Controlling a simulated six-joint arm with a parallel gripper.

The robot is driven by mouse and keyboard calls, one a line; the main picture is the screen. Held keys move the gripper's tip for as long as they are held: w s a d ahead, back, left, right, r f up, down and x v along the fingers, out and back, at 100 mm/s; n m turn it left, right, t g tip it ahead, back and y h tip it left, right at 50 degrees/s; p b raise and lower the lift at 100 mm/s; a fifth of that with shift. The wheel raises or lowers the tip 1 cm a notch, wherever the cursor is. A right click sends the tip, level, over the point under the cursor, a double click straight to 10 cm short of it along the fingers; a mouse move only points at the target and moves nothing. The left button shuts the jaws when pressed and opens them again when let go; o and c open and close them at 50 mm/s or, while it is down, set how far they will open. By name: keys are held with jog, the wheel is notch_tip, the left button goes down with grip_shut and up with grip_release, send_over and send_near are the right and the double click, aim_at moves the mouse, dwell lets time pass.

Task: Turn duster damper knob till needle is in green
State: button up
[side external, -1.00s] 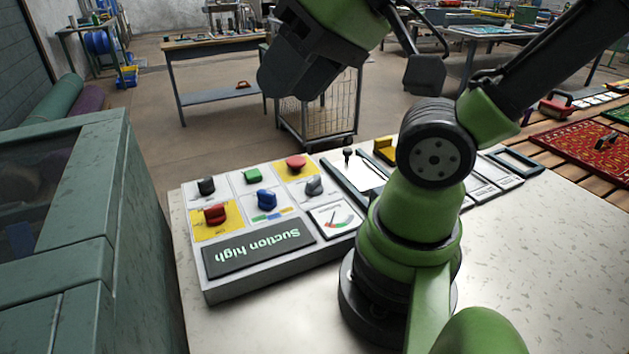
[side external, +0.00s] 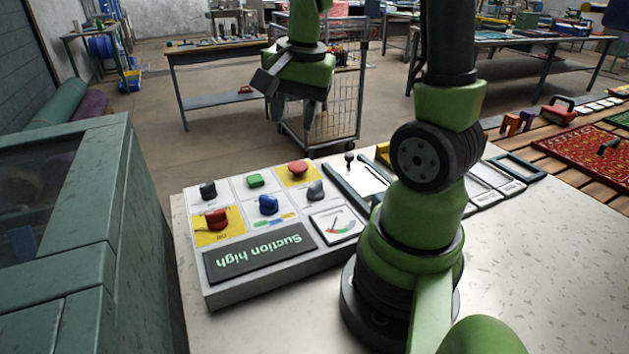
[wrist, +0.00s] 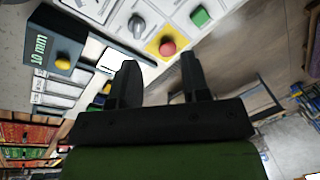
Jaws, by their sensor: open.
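The control panel (side external: 222,286) lies on the pale table, its display reading "Suction high" upside down. It carries a red knob (side external: 216,219), a blue knob (side external: 268,205), a black knob (side external: 207,190) and a grey knob (side external: 315,190). Their labels are too small to read. A dial gauge (side external: 336,224) has red and green marks; I cannot tell where its needle points. My gripper (side external: 292,110) is open and empty, above and beyond the panel's far edge. In the wrist view, the grey knob (wrist: 137,25) shows beyond my open fingers (wrist: 158,64).
A red push button (side external: 298,168) and a green button (side external: 255,181) sit beside the knobs. A tray with a black-topped lever (side external: 349,160) adjoins the panel. A green cabinet (side external: 75,200) stands close at the left. The air over the panel is clear.

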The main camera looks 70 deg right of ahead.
aim_at(316, 184)
jog(key=d+f+m, duration=0.1)
jog(key=f, duration=0.4)
jog(key=s+d+f+m+g, duration=0.1)
jog(key=d+f+m, duration=0.1)
jog(key=f, duration=0.4)
jog(key=d+f+m+g, duration=0.1)
jog(key=d+f, duration=0.1)
jog(key=f, duration=0.3)
jog(key=shift+s+d+f+m+y, duration=0.15)
jog(key=shift+s+d+m+y, duration=0.1)
jog(key=shift+s+m+y, duration=0.1)
grip_shut()
